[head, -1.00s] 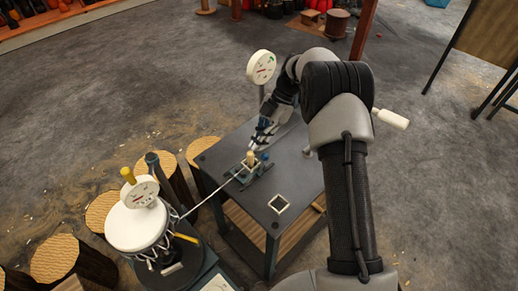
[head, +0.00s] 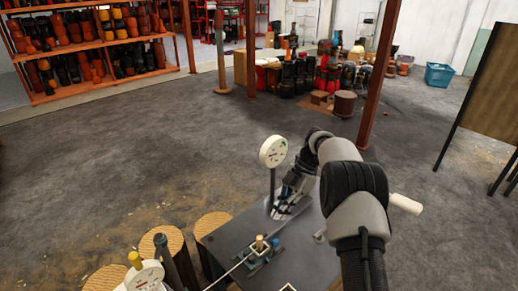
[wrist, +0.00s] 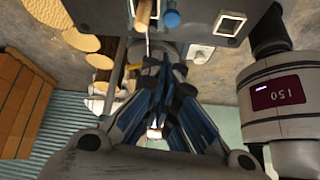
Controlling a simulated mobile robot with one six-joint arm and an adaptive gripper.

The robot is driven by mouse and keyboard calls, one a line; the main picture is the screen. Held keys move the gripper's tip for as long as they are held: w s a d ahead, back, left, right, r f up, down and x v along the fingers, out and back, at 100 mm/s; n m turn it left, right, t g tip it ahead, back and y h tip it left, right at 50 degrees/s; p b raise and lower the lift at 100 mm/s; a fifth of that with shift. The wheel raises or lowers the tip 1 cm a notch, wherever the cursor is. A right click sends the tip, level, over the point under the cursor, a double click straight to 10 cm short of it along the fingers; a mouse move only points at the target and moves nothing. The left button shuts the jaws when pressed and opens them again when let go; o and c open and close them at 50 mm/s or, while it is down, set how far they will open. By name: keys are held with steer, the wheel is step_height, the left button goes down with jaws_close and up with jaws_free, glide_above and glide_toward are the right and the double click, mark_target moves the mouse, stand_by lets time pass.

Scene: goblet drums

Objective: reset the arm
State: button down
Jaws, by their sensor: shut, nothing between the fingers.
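My gripper (head: 281,211) is over the dark table in the head view, just behind and to the right of a small clamp fixture (head: 262,256). In the wrist view its blue-grey fingers (wrist: 166,62) meet at the tips, shut with nothing between them. A wooden peg (head: 260,242) stands in the fixture, with a blue knob (head: 276,244) beside it. The peg (wrist: 143,14) and knob (wrist: 172,18) also show in the wrist view, apart from the fingers. My arm hides the table's right part in the head view.
Open floor lies behind; racks (head: 90,45) of drums are far off.

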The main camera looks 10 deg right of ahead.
steer(key=s+a+r+m+t+h, duration=0.1)
steer(key=s+r+m+t+h, duration=0.1)
steer(key=s+r+m, duration=0.6)
steer(key=s+r+m+t+h, duration=0.15)
steer(key=s+r, duration=0.25)
steer(key=r, duration=0.7)
steer(key=s+d+m+t+h, duration=0.1)
steer(key=s+m+t, duration=0.3)
steer(key=s+m, duration=0.9)
steer(key=s+h, duration=0.1)
steer(key=s, duration=0.9)
steer(key=shift+s+d+f+m+t, duration=0.2)
steer(key=shift+s+m+t, duration=0.05)
steer(key=shift+m+t, duration=0.1)
